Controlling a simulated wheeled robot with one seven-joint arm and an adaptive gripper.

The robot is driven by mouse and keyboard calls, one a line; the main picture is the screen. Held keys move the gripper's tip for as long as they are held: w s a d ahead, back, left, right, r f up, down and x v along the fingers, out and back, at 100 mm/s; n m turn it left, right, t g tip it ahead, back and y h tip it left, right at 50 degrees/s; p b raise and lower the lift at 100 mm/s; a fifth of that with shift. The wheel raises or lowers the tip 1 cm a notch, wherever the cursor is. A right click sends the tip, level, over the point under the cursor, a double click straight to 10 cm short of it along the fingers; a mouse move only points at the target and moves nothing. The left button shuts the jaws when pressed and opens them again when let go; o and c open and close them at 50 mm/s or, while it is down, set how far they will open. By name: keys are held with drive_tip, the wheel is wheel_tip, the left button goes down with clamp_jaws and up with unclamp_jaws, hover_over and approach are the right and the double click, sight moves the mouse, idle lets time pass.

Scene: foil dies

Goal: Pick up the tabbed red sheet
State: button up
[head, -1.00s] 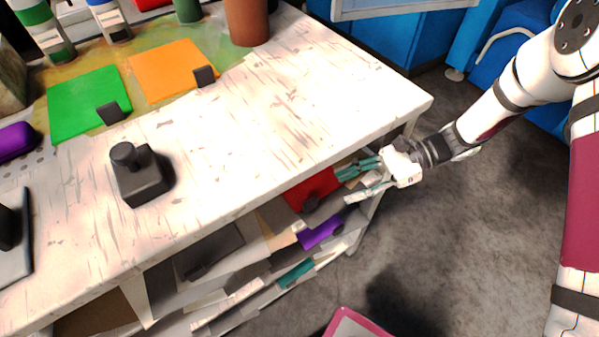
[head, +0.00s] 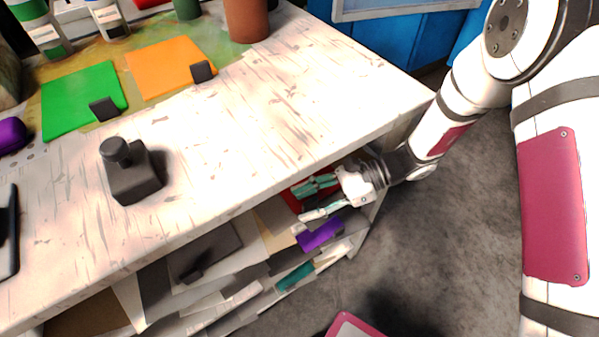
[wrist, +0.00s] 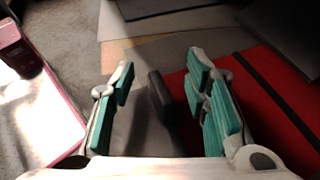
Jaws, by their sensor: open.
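The red sheet (head: 290,201) lies on a shelf under the worktop's front edge, mostly hidden behind my gripper in the head view. In the wrist view the red sheet (wrist: 258,112) fills the right side, crossed by a dark band. A dark upright tab (wrist: 160,97) stands by its left edge and shows between my fingers. My gripper (head: 303,208) is open, its green-padded fingers reaching in at the shelf's right end. In the wrist view the gripper (wrist: 160,78) has its fingers spread either side of the tab, with nothing gripped. Contact cannot be told.
The worktop (head: 260,110) overhangs close above my gripper. A purple sheet (head: 320,234) and a teal sheet (head: 295,277) lie on lower shelves. A dark tabbed sheet (head: 205,252) lies further left. A pink-edged object (head: 352,326) is on the floor in front.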

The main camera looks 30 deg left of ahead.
clamp_jaws()
drive_tip(key=shift+r, duration=0.15)
